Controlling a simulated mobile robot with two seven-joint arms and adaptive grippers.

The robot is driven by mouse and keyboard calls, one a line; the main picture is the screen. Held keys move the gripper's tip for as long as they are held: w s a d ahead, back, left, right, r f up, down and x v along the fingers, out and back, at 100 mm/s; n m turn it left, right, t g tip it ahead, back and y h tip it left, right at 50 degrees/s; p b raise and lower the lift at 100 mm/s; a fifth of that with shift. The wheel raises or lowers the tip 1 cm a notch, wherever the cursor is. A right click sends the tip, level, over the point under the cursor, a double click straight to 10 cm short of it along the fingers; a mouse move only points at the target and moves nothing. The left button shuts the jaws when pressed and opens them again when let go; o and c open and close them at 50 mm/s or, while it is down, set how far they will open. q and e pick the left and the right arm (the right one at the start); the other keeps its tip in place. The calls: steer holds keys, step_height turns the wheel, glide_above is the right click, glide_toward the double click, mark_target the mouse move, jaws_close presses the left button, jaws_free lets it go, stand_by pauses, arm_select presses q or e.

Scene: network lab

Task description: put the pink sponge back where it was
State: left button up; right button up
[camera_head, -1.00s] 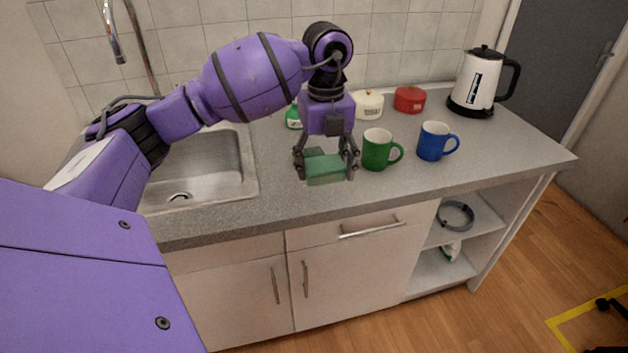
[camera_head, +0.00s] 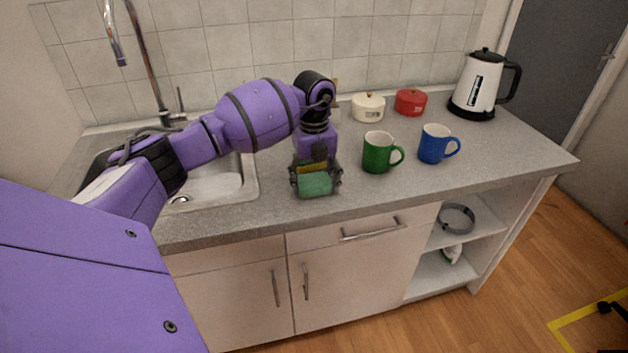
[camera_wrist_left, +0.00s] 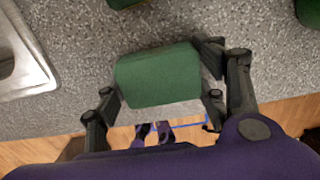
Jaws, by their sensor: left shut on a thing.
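No pink sponge shows in either view. My left gripper (camera_head: 315,182) is shut on a green sponge (camera_head: 314,186) with a yellow layer, near the front edge of the worktop, right of the sink. In the left wrist view the green sponge (camera_wrist_left: 158,76) sits between the two fingers, its broad green face toward the camera. I cannot tell whether it touches the worktop. My right gripper is not in view.
A green mug (camera_head: 376,154) and a blue mug (camera_head: 433,145) stand right of the gripper. A white pot (camera_head: 368,108), a red pot (camera_head: 410,103) and a kettle (camera_head: 478,88) stand behind. The sink (camera_head: 215,178) is left. The front right worktop (camera_head: 480,160) is clear.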

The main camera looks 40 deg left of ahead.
arm_select(q)
steer(key=shift+f, duration=0.15)
steer(key=o, duration=1.1)
steer(key=shift+c, duration=0.2)
steer(key=shift+o, duration=0.3)
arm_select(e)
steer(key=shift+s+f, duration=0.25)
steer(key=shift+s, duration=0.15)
